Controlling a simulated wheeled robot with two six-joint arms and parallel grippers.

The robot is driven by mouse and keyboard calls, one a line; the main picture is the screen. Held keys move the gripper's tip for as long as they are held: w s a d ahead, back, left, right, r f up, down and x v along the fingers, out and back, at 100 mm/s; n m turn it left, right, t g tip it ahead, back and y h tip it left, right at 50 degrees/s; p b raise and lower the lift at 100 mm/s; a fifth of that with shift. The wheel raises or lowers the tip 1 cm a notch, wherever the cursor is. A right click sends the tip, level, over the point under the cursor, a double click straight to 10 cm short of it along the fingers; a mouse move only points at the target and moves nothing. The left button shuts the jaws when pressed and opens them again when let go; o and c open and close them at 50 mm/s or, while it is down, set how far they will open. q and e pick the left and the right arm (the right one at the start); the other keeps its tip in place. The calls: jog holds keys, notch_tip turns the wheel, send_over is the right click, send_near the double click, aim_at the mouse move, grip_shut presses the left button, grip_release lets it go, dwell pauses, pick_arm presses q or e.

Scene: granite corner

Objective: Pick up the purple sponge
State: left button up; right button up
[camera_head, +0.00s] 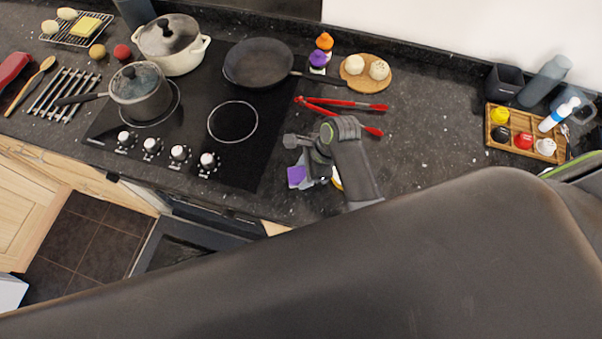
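The purple sponge (297,176) shows as a small purple patch on the dark counter, just right of the hob's front corner. My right gripper (300,158) is over the counter directly beside and above it in the picture, and its parts cover some of the sponge. I cannot tell whether the fingers touch the sponge or whether they are open or shut. A white and yellow thing (337,182) shows partly behind my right wrist. My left gripper is not in view.
Red tongs (345,103) lie behind my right gripper. The hob (240,160) is to the left, with a frying pan (258,64) at its back. A wooden tray (517,125) stands at the right. The counter between tongs and tray is clear.

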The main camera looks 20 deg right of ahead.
aim_at(303, 173)
jog(key=shift+w+a, duration=0.1)
jog(key=shift+a, duration=0.05)
jog(key=c, duration=0.4)
notch_tip(303, 173, up, 10)
jog(key=shift+b, duration=0.7)
jog(key=o, duration=0.5)
jog(key=shift+c, duration=0.2)
jog(key=c, duration=0.3)
